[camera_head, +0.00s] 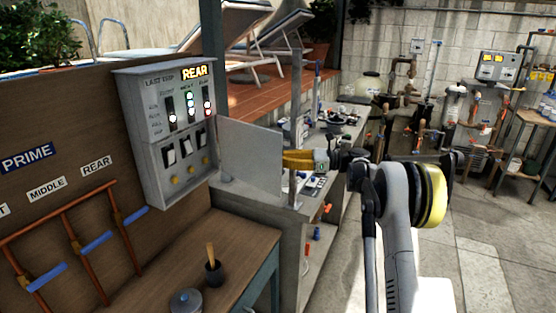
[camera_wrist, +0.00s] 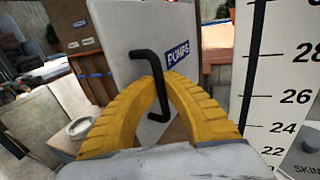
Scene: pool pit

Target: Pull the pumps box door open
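The pumps box (camera_head: 165,130) is a grey cabinet on the wooden wall, left of centre in the head view. Its face with lights, switches and yellow knobs is exposed. The grey door (camera_head: 250,158) stands swung out from the box's right side. In the wrist view the door (camera_wrist: 120,28) carries a blue PUMPS label (camera_wrist: 178,54) and a black bent handle (camera_wrist: 160,92). My gripper (camera_head: 288,158) is at the door's right side in the head view. In the wrist view its yellow fingers (camera_wrist: 162,80) close in on both sides of the handle's bar.
A workbench (camera_head: 222,240) with a dark cup (camera_head: 213,272) and a lidded pot (camera_head: 186,301) lies below the box. A cluttered counter (camera_head: 258,200) runs behind the door. A white measuring board (camera_wrist: 262,90) stands close right of my gripper. Floor on the right is open.

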